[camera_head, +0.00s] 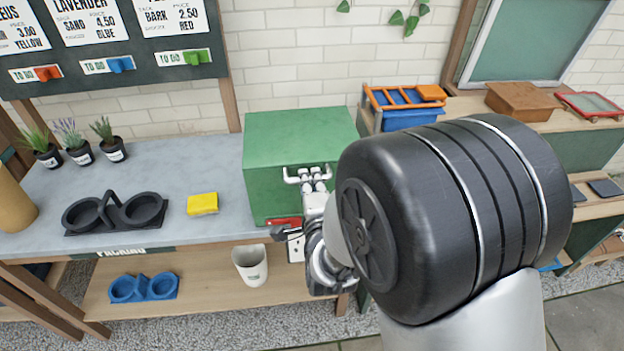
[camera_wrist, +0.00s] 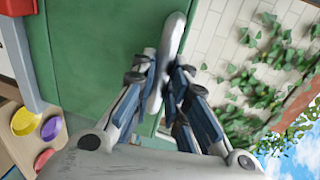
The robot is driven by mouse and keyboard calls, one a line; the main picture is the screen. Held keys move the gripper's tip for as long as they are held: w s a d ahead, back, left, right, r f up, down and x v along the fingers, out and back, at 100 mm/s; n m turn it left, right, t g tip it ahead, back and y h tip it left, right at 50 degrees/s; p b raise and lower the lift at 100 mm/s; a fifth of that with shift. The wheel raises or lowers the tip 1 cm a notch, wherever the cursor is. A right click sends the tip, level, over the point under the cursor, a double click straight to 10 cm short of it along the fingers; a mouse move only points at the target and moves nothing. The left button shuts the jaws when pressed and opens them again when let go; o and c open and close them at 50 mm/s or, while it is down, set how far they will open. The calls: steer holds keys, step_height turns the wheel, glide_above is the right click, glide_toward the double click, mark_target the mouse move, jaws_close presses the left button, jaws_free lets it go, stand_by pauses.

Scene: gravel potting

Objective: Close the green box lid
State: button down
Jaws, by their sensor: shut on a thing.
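The green box (camera_head: 300,130) stands on the grey bench top in the middle of the head view. A white bar handle (camera_head: 291,179) is on its front face. My gripper (camera_head: 314,186) is at this handle. In the wrist view my gripper (camera_wrist: 168,85) has its fingers on both sides of the pale handle (camera_wrist: 172,40), shut on it, against the green face (camera_wrist: 90,50). The box looks closed from the head view, with no gap seen at the top. My arm hides the box's lower right part.
A yellow sponge-like block (camera_head: 202,204) and a black two-ring holder (camera_head: 115,213) lie left of the box. Small potted plants (camera_head: 80,151) stand farther left. A blue crate with an orange rack (camera_head: 405,117) is right of it. A white pot (camera_head: 250,265) stands on the lower shelf.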

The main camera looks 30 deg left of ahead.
steer(key=f, duration=0.2)
steer(key=s+f, duration=0.1)
steer(key=shift+d+g+h, duration=0.3)
steer(key=shift+d+g, duration=0.1)
steer(key=c, duration=1.6)
jaws_free()
steer(key=shift+s, duration=0.15)
steer(key=shift+o, duration=0.2)
steer(key=shift+r, duration=0.1)
steer(key=v, duration=0.7)
steer(key=shift+r, duration=0.45)
steer(key=shift+d, duration=0.1)
